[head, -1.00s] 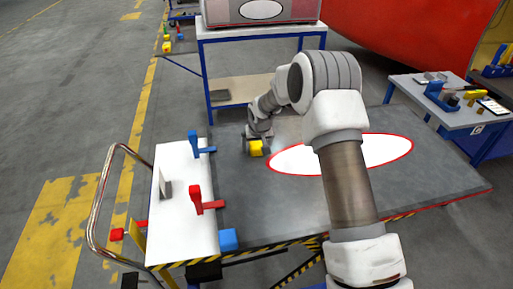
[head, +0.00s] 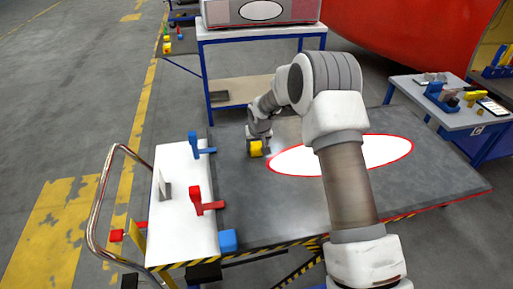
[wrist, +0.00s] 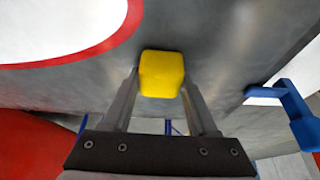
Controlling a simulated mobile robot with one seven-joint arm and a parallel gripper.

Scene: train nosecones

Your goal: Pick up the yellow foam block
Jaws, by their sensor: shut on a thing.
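The yellow foam block (head: 256,148) is at the end of my arm, over the grey panel (head: 270,205) near its left part. In the wrist view the block (wrist: 162,74) sits between the two fingertips of my gripper (wrist: 163,88). My gripper (head: 257,147) is shut on it, with a finger on each side. I cannot tell whether the block still touches the panel. Most of the fingers are hidden in the head view.
A white cart top (head: 172,225) with a blue clamp (head: 195,147) and a red clamp (head: 197,201) stands left of the panel. A blue block (head: 228,240) lies near the panel's front left corner. A side table (head: 450,118) with tools stands at right.

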